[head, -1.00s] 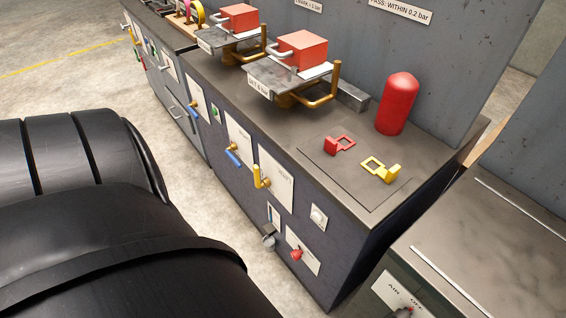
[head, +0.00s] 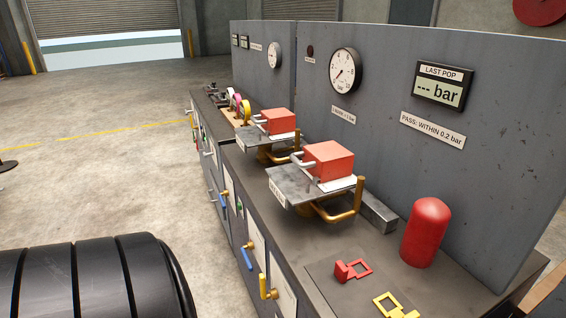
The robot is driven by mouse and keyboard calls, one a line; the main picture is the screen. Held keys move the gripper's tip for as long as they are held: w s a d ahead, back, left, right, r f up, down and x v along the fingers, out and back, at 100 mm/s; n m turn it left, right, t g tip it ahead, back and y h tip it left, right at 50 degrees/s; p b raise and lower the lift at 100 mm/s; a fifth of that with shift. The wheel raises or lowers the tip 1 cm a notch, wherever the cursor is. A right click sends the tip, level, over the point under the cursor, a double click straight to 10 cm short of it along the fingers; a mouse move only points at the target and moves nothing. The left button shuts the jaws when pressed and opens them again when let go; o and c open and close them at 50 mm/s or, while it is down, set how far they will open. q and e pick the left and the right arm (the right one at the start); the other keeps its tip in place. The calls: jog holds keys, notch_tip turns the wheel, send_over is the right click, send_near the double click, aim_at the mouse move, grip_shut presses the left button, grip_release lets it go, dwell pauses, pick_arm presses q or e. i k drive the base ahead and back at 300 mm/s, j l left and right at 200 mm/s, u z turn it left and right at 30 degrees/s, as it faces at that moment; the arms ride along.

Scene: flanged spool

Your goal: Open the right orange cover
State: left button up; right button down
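Two orange-red box-shaped covers stand on the grey bench. The right one (head: 329,160) is the nearer and larger; it sits over a grey metal plate (head: 298,184), with a pale grey bar handle (head: 303,161) at its left side. It appears closed. A brass-coloured bent tube (head: 345,213) shows below its plate. The left cover (head: 277,122) is farther back on a similar plate and also appears closed. Neither of my grippers is in view.
A red cylinder with a domed top (head: 427,232) stands right of the plates. Red (head: 352,270) and yellow (head: 392,306) lockout-like pieces lie in front. A gauge panel (head: 385,120) rises behind the bench. Brass valves with blue (head: 247,259) and yellow levers are on the front face.

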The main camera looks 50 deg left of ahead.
aim_at(328, 161)
jog(key=u, duration=1.55)
